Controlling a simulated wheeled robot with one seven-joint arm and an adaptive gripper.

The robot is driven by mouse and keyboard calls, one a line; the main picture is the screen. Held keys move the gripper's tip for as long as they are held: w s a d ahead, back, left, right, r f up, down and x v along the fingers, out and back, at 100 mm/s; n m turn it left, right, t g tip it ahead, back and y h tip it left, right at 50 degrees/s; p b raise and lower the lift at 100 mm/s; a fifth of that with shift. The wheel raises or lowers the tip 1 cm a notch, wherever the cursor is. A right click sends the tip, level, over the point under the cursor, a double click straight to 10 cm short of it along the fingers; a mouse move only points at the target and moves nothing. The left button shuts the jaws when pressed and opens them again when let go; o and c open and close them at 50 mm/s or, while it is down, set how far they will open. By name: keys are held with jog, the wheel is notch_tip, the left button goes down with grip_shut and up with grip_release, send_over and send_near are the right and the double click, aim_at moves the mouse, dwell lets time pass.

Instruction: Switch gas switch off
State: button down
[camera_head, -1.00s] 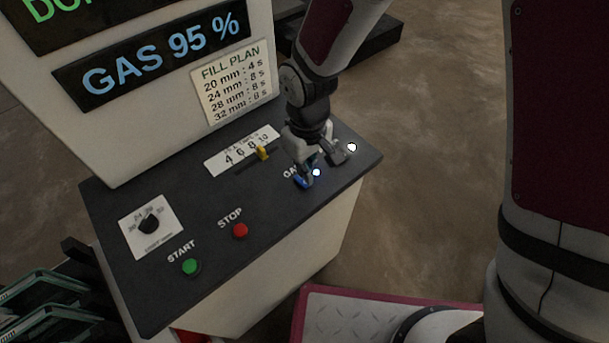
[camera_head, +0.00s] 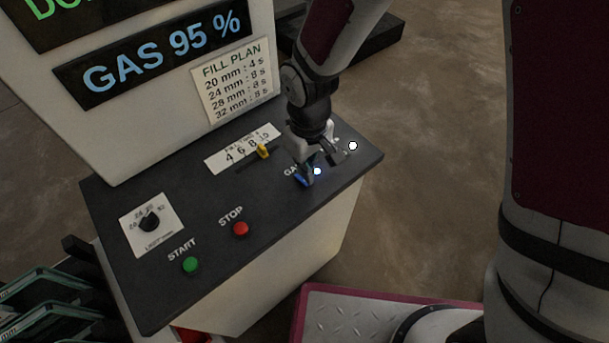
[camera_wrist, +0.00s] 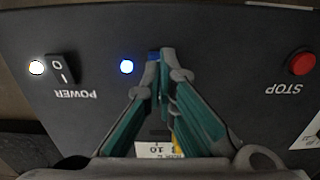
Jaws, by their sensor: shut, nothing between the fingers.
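The blue gas switch (camera_head: 302,180) is on the dark panel by the partly hidden "GA…" label. Its blue light (camera_head: 317,171) is lit. My gripper (camera_head: 318,168) is over the panel at the switch, pointing down. In the wrist view my gripper (camera_wrist: 165,62) is shut, with no object between its fingertips. The fingertips cover most of the switch; only a small blue piece (camera_wrist: 154,56) shows beside them, next to the lit blue light (camera_wrist: 127,67). I cannot tell whether the fingers touch the switch.
The black power switch (camera_wrist: 62,68) with a lit white light (camera_wrist: 37,67) is to one side. A red stop button (camera_head: 240,230), green start button (camera_head: 191,264), yellow slider (camera_head: 262,151) and black knob (camera_head: 149,222) share the panel. The display (camera_head: 160,58) reads GAS 95 %.

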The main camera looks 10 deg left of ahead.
jog(key=shift+f+b, duration=0.35)
jog(key=shift+f, duration=0.8)
dwell(1.0)
jog(key=shift+r+p, duration=1.4)
jog(key=shift+r, duration=2.05)
jog(key=shift+w+d+r, duration=0.15)
jog(key=shift+d+r, duration=0.05)
jog(key=shift+r, duration=0.1)
jog(key=w+d+r+m+t, duration=0.2)
jog(key=d+r, duration=0.5)
jog(key=r, duration=0.2)
jog(key=s+d+r+m+t+b, duration=0.1)
jog(key=s+d+r+m, duration=0.2)
jog(key=s+d+r, duration=0.3)
jog(key=s+d+r+m+t+b, duration=0.2)
jog(key=s+d+r+m, duration=0.2)
jog(key=d, duration=0.7)
notch_tip(320, 180, up, 5)
jog(key=shift+s+f+m+t, duration=0.2)
jog(key=shift+s+m+t, duration=0.1)
jog(key=shift+s, duration=0.85)
